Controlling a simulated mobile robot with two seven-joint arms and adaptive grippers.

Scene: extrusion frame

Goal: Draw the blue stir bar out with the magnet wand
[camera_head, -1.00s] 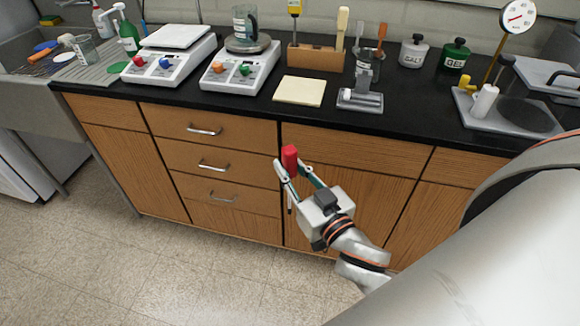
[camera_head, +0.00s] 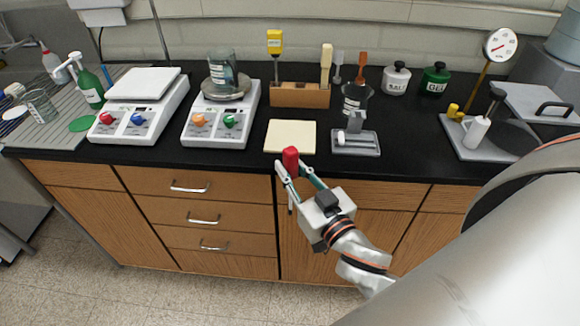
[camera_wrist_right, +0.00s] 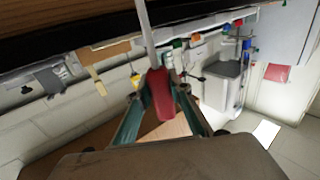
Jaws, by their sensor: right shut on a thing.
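The magnet wand (camera_head: 291,159) has a red handle held in my right gripper (camera_head: 298,170), in front of the bench's front edge. In the right wrist view the red handle (camera_wrist_right: 160,94) sits between the fingers, with a grey rod running from it. A glass beaker (camera_head: 222,66) with a label stands on the right-hand stirrer plate (camera_head: 222,115), which has an orange and a green knob. My gripper is to the right of the stirrer and nearer to me. I cannot make out the blue stir bar. My left gripper is not in view.
A cream pad (camera_head: 290,136) lies on the black bench just beyond my gripper. A small grey tray (camera_head: 356,150) is right of it, a wooden rack (camera_head: 300,95) behind. A second white device (camera_head: 140,110) stands left of the stirrer. Salt and green jars are at the back.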

